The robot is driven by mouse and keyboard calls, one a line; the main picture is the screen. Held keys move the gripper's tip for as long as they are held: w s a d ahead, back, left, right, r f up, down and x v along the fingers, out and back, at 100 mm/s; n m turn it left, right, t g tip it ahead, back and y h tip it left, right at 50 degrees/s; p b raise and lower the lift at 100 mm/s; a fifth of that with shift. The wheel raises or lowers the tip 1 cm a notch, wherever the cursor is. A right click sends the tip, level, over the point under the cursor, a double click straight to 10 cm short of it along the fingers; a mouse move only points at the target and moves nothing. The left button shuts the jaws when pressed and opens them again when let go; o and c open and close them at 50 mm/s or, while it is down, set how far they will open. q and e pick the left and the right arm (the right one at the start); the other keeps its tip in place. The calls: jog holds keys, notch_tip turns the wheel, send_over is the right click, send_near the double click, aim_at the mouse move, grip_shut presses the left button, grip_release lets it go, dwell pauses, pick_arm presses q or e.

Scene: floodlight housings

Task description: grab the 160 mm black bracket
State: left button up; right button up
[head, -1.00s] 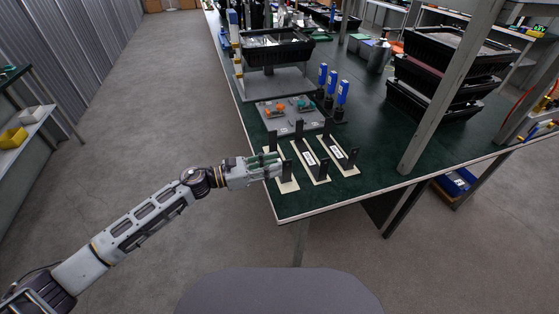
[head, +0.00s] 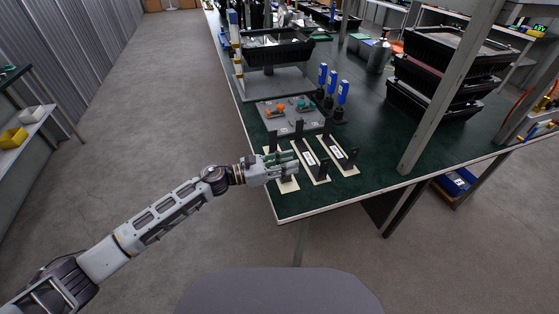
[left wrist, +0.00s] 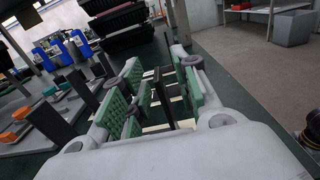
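Three black brackets on cream strips stand at the table's near left corner: a left one (head: 288,186), a middle one (head: 318,175) and a right one (head: 345,167). Each has black upright ends. Their labels are too small to read, so I cannot tell which is 160 mm. My left gripper (head: 291,165) is over the left bracket and hides part of it. In the left wrist view, the gripper (left wrist: 158,80) has its green-padded fingers apart. A black upright (left wrist: 161,97) shows between them, with no clear contact. My right gripper is not in view.
A grey tray (head: 270,119) with orange and green parts lies behind the brackets. Blue-topped tools (head: 342,94) stand beside it. A grey post (head: 440,105) and stacked black bins (head: 432,105) stand to the right. Dark green table top (head: 300,206) is clear in front.

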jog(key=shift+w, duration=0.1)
pick_arm(q)
grip_shut()
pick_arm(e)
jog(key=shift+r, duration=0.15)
pick_arm(q)
jog(key=shift+r, duration=0.2)
jog(key=shift+r, duration=0.6)
notch_tip(320, 180, up, 7)
jog(key=shift+f+p, duration=0.1)
jog(key=shift+p, duration=0.7)
jog(key=shift+r, duration=0.85)
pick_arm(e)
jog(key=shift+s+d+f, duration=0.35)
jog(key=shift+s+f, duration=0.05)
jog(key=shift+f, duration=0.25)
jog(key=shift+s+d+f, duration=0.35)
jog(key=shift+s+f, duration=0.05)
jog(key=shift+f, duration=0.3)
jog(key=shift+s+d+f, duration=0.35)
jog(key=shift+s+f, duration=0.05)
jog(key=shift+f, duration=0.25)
